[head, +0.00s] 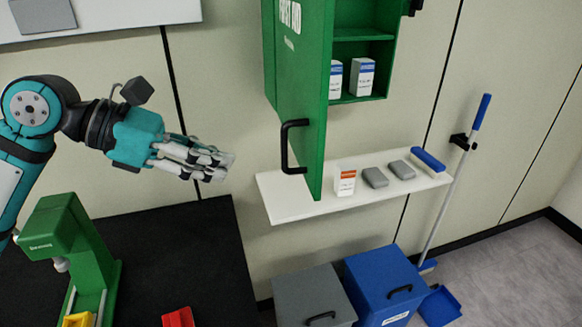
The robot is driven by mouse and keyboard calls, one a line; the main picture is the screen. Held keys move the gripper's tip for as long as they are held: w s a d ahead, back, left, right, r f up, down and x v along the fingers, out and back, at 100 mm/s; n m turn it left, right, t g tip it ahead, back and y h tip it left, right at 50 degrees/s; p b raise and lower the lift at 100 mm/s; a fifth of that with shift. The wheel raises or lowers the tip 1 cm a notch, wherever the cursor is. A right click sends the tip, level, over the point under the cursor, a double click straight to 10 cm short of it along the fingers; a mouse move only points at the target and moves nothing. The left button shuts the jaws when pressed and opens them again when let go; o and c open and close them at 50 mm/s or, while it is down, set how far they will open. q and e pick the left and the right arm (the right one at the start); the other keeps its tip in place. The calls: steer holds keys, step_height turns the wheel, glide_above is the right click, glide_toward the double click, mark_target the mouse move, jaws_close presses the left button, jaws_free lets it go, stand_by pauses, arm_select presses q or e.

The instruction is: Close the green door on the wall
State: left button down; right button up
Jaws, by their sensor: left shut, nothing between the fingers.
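The green door (303,105) of the first aid cabinet on the wall stands open, swung out toward me. Its black handle (289,147) is on the door's near lower edge. Behind it the green cabinet (389,53) shows its inside, with white and blue boxes (361,77) on a lower shelf. My left gripper (230,167) is to the left of the door, apart from the handle, pointing right. Its fingers are shut and hold nothing. My right gripper is not in view.
A white wall shelf (290,208) below the door holds an orange-white box (345,182), grey blocks (375,177) and a blue item. Grey (310,290) and blue (378,280) bins stand below. A black table (190,255) with a green machine (70,245) is at the left.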

arm_select(q)
steer(key=p, duration=0.3)
glide_toward(313, 182)
step_height(313, 182, down, 2)
steer(key=d, duration=0.1)
steer(key=d+p, duration=0.1)
steer(key=d, duration=0.1)
steer(key=w+d+f+p, duration=0.1)
steer(key=shift+d, duration=0.35)
steer(key=shift+w+d+f, duration=0.15)
steer(key=shift+d, duration=0.05)
